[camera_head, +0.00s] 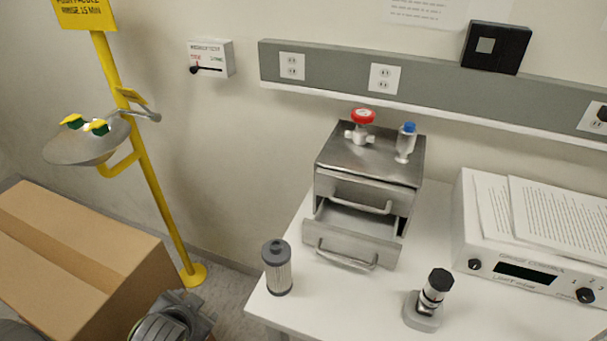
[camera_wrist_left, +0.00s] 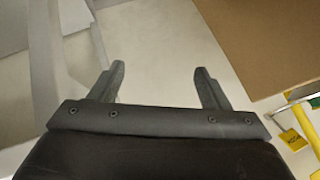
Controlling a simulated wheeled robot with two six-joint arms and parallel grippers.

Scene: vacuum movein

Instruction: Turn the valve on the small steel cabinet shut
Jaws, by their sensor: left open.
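The small steel cabinet (camera_head: 369,165) stands on the white table, with its lower drawer (camera_head: 352,239) pulled out. On its top is a valve with a round red handwheel (camera_head: 363,116) on a pale metal body. A small blue-capped clear vessel (camera_head: 405,142) stands on the cabinet top to the right of the valve. My left gripper (camera_wrist_left: 158,80) is open and empty in the left wrist view, above the floor beside the table. In the head view part of my left arm shows at the bottom, left of the table and well away from the valve. My right gripper is not in view.
A grey cylindrical filter (camera_head: 278,268) stands at the table's left front edge. A black-topped device (camera_head: 430,299) stands in front of the cabinet. A white control unit (camera_head: 530,245) with papers is at the right. A cardboard box (camera_head: 78,262) and yellow eyewash post (camera_head: 148,165) are at the left.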

